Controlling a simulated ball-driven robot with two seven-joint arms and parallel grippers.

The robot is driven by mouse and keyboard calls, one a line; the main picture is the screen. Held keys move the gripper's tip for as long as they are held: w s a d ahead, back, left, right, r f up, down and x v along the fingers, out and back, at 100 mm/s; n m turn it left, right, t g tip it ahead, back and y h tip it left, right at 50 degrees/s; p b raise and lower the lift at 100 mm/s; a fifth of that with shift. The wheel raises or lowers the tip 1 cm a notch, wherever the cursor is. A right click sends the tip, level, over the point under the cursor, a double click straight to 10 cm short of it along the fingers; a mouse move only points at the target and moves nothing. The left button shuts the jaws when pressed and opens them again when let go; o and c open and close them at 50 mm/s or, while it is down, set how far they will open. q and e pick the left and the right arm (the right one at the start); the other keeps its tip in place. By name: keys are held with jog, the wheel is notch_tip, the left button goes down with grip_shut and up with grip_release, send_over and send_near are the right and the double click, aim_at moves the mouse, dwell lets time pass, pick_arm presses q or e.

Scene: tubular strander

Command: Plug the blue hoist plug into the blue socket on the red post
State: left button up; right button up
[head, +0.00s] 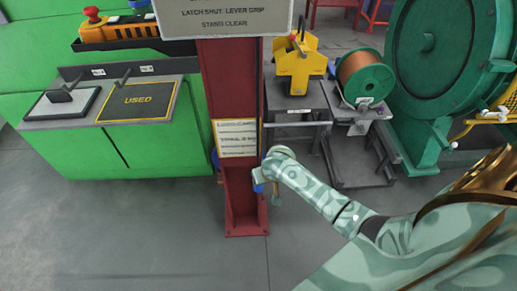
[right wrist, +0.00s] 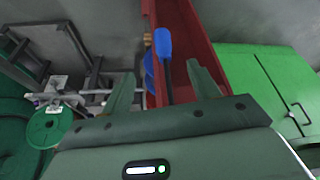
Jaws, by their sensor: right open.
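The red post (head: 233,90) stands in the middle of the head view. My right gripper (head: 262,178) is at the post's lower right side, mostly hidden by its own wrist. In the right wrist view its two fingers (right wrist: 160,69) are apart. A blue plug (right wrist: 163,44) with a dark stem or cable shows between and beyond the fingertips; I see no finger closed on it. A second blue part (right wrist: 149,68), perhaps the blue socket, is just left of it against the red post. In the head view a small blue part (head: 258,187) shows beside the gripper. My left gripper is out of view.
A green cabinet (head: 120,150) with a grey top stands left of the post. On the right are a yellow block (head: 300,65), a copper-wire spool (head: 365,77) on a stand, and a large green machine (head: 440,50). The floor in front is clear.

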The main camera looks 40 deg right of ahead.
jog(key=b, duration=0.7)
send_over(261, 188)
jog(key=s, duration=0.2)
notch_tip(261, 188, down, 10)
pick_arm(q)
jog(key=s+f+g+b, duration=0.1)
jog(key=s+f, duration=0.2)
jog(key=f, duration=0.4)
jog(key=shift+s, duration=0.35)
pick_arm(e)
jog(key=shift+w+a+f, duration=0.2)
jog(key=shift+w+a, duration=0.05)
jog(key=shift+w, duration=0.1)
